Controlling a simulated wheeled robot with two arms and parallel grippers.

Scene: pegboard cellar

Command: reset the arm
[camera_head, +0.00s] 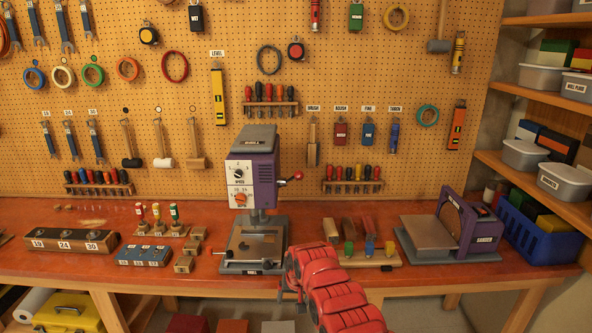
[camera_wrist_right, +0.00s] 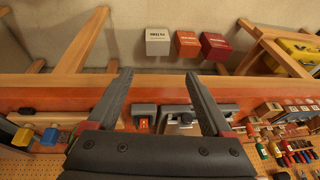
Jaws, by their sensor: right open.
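My right arm is red and reaches in from the lower right of the head view, in front of the bench. Its right gripper (camera_head: 289,292) is at the bench's front edge, just below the drill press, and its fingers are mostly hidden by the arm. In the right wrist view, the right gripper (camera_wrist_right: 158,78) shows two dark fingers spread wide with nothing held between them. My left gripper is in neither view.
The wooden bench (camera_head: 75,268) carries a purple drill press (camera_head: 264,171), a number block (camera_head: 72,241) and a purple sander (camera_head: 466,222). Several boxes lie below, including a grey box (camera_wrist_right: 158,41). A pegboard (camera_head: 330,95) stands behind; shelves are right.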

